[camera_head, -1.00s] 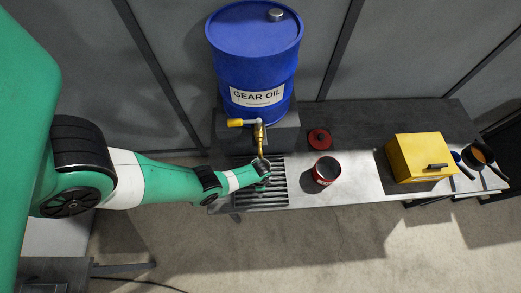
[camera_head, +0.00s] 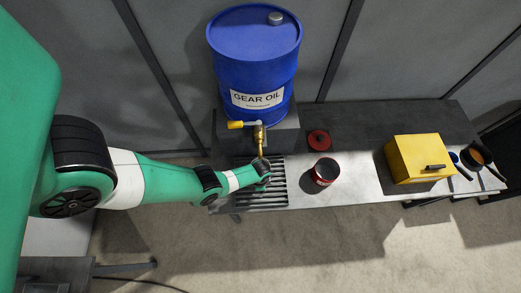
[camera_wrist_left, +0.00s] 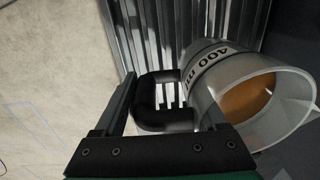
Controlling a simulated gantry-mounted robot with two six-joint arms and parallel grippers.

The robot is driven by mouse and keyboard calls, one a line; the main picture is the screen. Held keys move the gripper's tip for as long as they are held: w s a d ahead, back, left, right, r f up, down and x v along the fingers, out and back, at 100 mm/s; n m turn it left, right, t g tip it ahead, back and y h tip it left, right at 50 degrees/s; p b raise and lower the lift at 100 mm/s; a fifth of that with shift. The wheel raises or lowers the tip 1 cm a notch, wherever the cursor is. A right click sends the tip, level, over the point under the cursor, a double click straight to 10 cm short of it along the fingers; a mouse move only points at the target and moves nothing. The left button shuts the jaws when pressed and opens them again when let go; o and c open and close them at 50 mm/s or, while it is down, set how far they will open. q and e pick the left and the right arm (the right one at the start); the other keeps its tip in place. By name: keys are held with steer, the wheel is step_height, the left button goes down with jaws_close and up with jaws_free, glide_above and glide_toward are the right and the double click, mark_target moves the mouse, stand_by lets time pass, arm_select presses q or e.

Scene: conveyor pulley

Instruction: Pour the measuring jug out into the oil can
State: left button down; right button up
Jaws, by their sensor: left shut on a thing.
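The measuring jug (camera_wrist_left: 221,73) is clear grey with a "400 ml" mark and amber oil inside, seen in the left wrist view. Its black handle (camera_wrist_left: 160,122) lies between the fingers of my left gripper (camera_wrist_left: 168,108), which is shut on it. In the head view, my left gripper (camera_head: 264,176) holds the jug (camera_head: 262,165) over the slatted grate, just below the brass tap; it is small and partly hidden there. The oil can (camera_head: 326,172) is red with a white band, open at the top, standing right of the grate. My right gripper is out of view.
The blue gear oil drum (camera_head: 254,60) stands behind the grate (camera_head: 266,196), its brass tap (camera_head: 260,140) pointing down. A red lid (camera_head: 318,139) lies behind the can. A yellow box (camera_head: 419,158) and a dark pan (camera_head: 480,156) are farther right. Bench between can and box is clear.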

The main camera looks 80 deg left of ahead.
arm_select(q)
steer(key=shift+r+p, duration=2.3)
steer(key=shift+r, duration=0.25)
steer(key=shift+w, duration=0.15)
